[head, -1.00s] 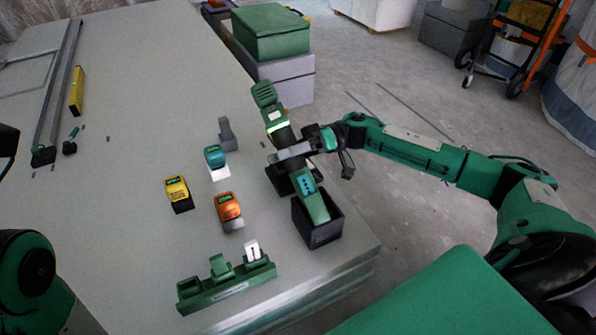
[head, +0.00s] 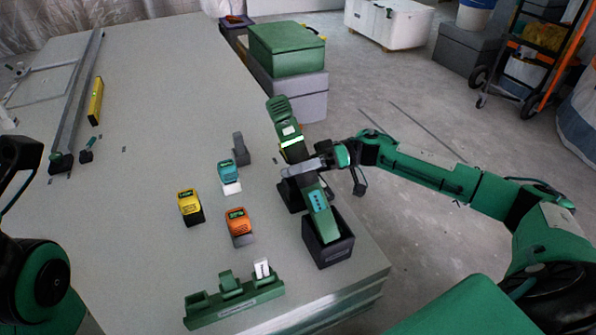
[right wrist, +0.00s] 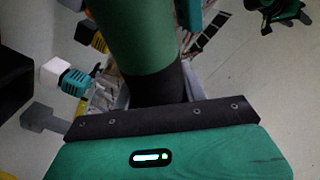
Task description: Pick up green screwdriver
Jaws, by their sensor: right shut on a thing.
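The green screwdriver (head: 318,208) is a bulky green power tool with a lit strip and a blue label. In the head view it leans with its lower end at or in an open black box (head: 340,250); whether it touches the bottom is hidden. My right gripper (head: 305,167) is shut on its middle, coming from the right. In the right wrist view the tool's green body (right wrist: 140,35) fills the middle, and a broad green part with a small lit display spans the bottom. The fingertips are hidden there. My left arm shows at the left edge; its gripper is out of view.
A yellow block (head: 190,207), an orange block (head: 240,228) and a teal one (head: 228,172) stand left of the tool. A green rack (head: 235,308) lies near the front edge. Green and grey cases (head: 287,50) stand behind. The table's left middle is mostly clear.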

